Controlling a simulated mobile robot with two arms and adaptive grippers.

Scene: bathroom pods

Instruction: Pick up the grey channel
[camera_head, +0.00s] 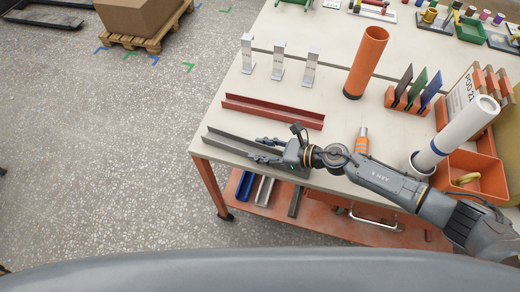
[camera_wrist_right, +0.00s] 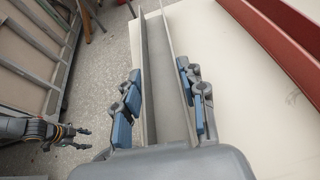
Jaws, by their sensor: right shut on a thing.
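The grey channel (camera_head: 228,141) is a long open trough near the front left edge of the table. In the right wrist view the channel (camera_wrist_right: 157,75) runs away from me between the blue-padded fingers of my right gripper (camera_wrist_right: 162,105). My right gripper (camera_head: 268,149) is shut on it, with one finger along each outer side. I cannot tell whether the channel touches the tabletop. My left gripper (camera_wrist_right: 75,136) shows at the left of the right wrist view, away from the channel, its fingers apart and empty.
A red channel (camera_head: 272,111) lies just behind the grey one. White upright stands (camera_head: 278,64), an orange tube (camera_head: 366,62), an orange bottle (camera_head: 362,140) and a white tube (camera_head: 460,130) stand on the table. Blue (camera_head: 245,186) and white (camera_head: 264,190) channels lie on the lower shelf.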

